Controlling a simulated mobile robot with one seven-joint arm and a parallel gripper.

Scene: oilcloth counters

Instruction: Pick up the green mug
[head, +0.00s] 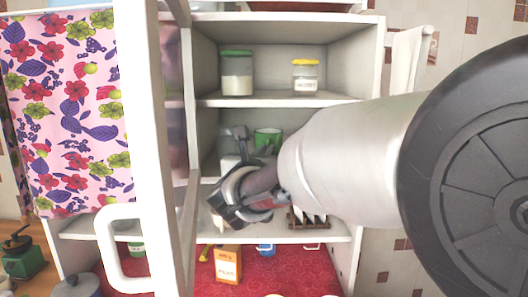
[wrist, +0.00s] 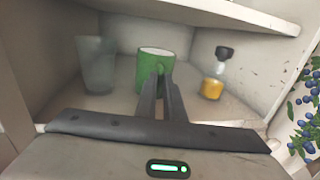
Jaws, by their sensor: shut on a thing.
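The green mug (head: 268,139) stands upright on the middle shelf of the open cabinet, partly hidden behind my arm. In the wrist view the mug (wrist: 150,62) is straight ahead, with a pale inside. My gripper (wrist: 162,80) has its fingers close together, shut at the near side of the mug, where they cover part of it. The handle cannot be made out clearly between them. In the head view my gripper (head: 240,133) reaches up into the shelf just left of the mug.
A clear glass (wrist: 97,65) stands left of the mug, and a dark-topped jar with yellow contents (wrist: 212,82) stands right. A shelf board (wrist: 215,12) is overhead. A green-lidded jar (head: 237,73) and a yellow-lidded jar (head: 305,76) stand above. The open door (head: 146,120) is left.

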